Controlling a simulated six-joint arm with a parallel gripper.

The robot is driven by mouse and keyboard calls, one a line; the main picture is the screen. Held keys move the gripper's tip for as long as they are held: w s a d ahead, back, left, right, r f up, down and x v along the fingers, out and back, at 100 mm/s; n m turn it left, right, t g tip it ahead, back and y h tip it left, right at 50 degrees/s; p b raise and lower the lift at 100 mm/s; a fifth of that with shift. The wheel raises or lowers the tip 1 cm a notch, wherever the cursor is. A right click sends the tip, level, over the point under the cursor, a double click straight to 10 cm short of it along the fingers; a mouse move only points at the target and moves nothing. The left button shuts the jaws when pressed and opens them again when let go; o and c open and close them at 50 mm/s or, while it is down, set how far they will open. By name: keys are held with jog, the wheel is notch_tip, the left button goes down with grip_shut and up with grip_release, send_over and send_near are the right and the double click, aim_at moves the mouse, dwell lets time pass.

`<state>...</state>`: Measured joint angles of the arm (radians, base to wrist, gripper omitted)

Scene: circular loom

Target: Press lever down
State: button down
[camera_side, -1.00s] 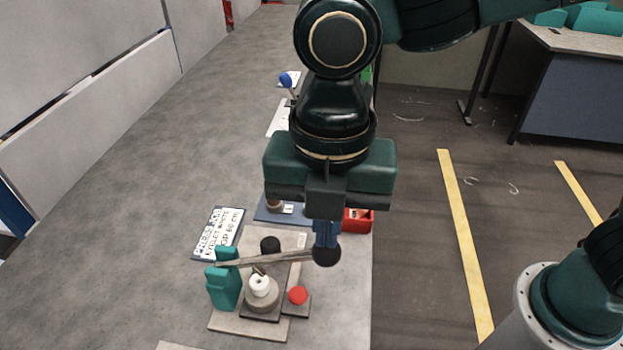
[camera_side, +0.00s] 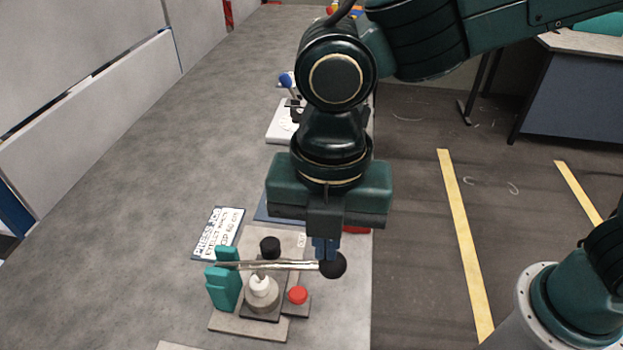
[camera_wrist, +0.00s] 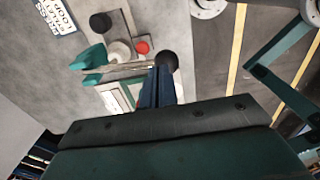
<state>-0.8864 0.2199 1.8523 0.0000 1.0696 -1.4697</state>
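The lever (camera_side: 290,265) is a thin grey bar running from a teal bracket (camera_side: 222,285) at left to a black ball knob (camera_side: 335,265) at right. It lies about level in the side view. A white-topped round piece (camera_side: 262,288) stands beneath the bar. My gripper (camera_side: 325,258) points down, its blue fingers close together at the bar's right end, against the knob. In the wrist view the fingers (camera_wrist: 161,76) meet the bar (camera_wrist: 125,68) beside the knob (camera_wrist: 167,61). They look shut, with nothing visible between them; their tips are partly hidden.
A red button (camera_side: 298,295) sits on a dark block right of the round piece. A black cylinder (camera_side: 270,246) stands behind the bar. A lettered sign (camera_side: 218,233) lies at left. A blue-knobbed device (camera_side: 286,80) stands farther back. The grey table on the left is clear.

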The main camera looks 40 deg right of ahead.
jog(key=shift+f, duration=1.4)
jog(key=shift+r, duration=3.05)
